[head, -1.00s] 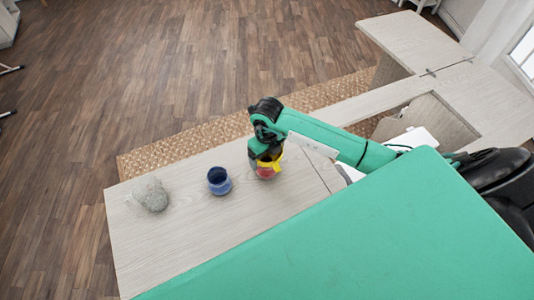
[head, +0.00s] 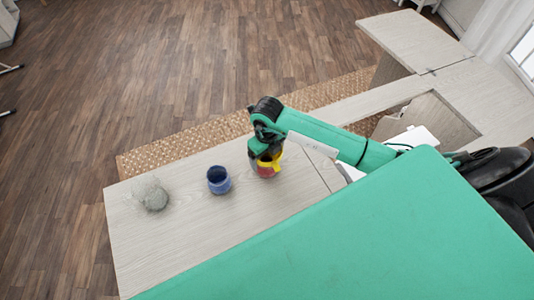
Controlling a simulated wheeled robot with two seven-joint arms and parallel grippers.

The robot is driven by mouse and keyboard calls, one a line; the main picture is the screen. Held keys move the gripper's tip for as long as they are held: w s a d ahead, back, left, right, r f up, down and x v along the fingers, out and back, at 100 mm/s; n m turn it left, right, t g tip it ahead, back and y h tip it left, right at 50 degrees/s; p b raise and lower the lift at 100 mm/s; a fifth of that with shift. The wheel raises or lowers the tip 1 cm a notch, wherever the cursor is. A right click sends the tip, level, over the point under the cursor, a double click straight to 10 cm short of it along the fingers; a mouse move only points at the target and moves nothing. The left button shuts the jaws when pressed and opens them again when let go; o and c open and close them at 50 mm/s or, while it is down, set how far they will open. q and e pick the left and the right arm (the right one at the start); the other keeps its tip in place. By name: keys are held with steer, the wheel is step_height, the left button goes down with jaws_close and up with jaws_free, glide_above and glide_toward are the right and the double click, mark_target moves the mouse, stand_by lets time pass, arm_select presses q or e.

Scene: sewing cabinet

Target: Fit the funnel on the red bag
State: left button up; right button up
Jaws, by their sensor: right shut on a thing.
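The red bag (head: 266,172) stands on the light wooden cabinet top, right of the blue cup. The yellow funnel (head: 277,163) is at the top of the red bag, and its wide rim shows on the right side. My right gripper (head: 264,155) is over the bag, shut on the funnel; its fingers are mostly hidden by the wrist. Whether the funnel's spout is inside the bag's mouth is hidden. My left gripper is not in view.
A blue cup (head: 219,181) stands close to the left of the bag. A grey, lumpy bag-like object (head: 151,194) lies farther left. The cabinet top (head: 190,235) is clear in front of them. An open well lies at the right.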

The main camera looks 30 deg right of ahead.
steer(key=shift+f, duration=0.3)
steer(key=o, duration=0.8)
steer(key=shift+c, duration=0.2)
steer(key=shift+r, duration=0.1)
step_height(320, 180, up, 14)
steer(key=b, duration=0.3)
steer(key=shift+f, duration=0.2)
